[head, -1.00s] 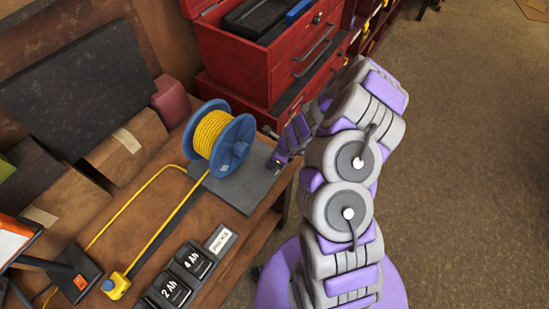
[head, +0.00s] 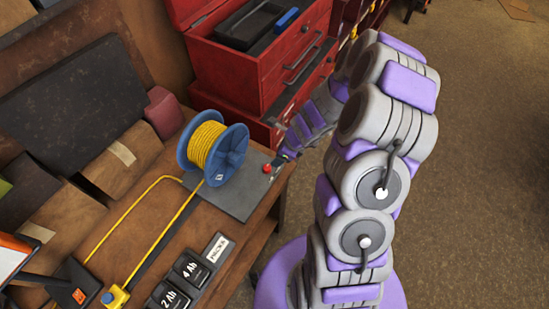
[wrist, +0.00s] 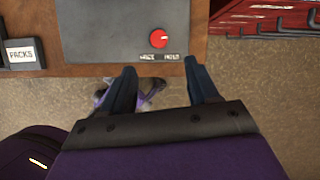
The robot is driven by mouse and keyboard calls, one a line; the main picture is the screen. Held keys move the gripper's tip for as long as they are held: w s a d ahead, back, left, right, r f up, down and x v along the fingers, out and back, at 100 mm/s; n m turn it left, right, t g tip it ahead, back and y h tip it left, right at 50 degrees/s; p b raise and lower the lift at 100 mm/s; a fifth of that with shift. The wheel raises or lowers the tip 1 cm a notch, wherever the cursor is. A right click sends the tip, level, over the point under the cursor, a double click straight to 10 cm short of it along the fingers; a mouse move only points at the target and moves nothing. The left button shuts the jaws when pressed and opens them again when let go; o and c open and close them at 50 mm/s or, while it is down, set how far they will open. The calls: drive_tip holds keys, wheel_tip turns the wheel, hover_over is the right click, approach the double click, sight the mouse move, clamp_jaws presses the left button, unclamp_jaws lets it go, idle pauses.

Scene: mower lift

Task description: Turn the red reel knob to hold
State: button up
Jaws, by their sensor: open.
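The red reel knob (head: 267,169) sits near the right edge of the grey plate (head: 236,196), to the right of the blue reel (head: 226,157) wound with yellow cord. In the wrist view the red knob (wrist: 158,39) is round with a white mark at its upper right. Two small labels (wrist: 160,57) lie just below it; the right one seems to read HOLD, the left one is too blurred to read. My gripper (wrist: 160,80) is open and empty.
A red tool chest (head: 262,55) stands behind the bench, close to my arm. Battery packs (head: 186,272) with a PACKS label (head: 216,249) lie at the near part of the bench. Yellow cord (head: 165,240) runs along the bench. The floor at right is open.

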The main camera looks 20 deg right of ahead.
drive_tip(key=v, duration=0.5)
drive_tip(key=shift+r, duration=0.1)
idle(0.4)
drive_tip(key=s+a+r+n+g+y+b, duration=0.1)
drive_tip(key=s+a+r+n+g+b, duration=0.1)
drive_tip(key=s+a+r+n+b, duration=0.65)
drive_tip(key=s+d+r+n+g+h+b, duration=0.1)
drive_tip(key=s+n+h+b, duration=0.1)
drive_tip(key=s+n, duration=0.6)
drive_tip(key=s+d+r+n+g+h+b, duration=0.1)
drive_tip(key=s+n+h, duration=0.1)
drive_tip(key=s+n, duration=0.7)
drive_tip(key=s, duration=0.3)
drive_tip(key=shift+d+r+g+h+b, duration=0.3)
drive_tip(key=shift+d+r+g+b, duration=0.05)
drive_tip(key=shift+d+g+b, duration=0.05)
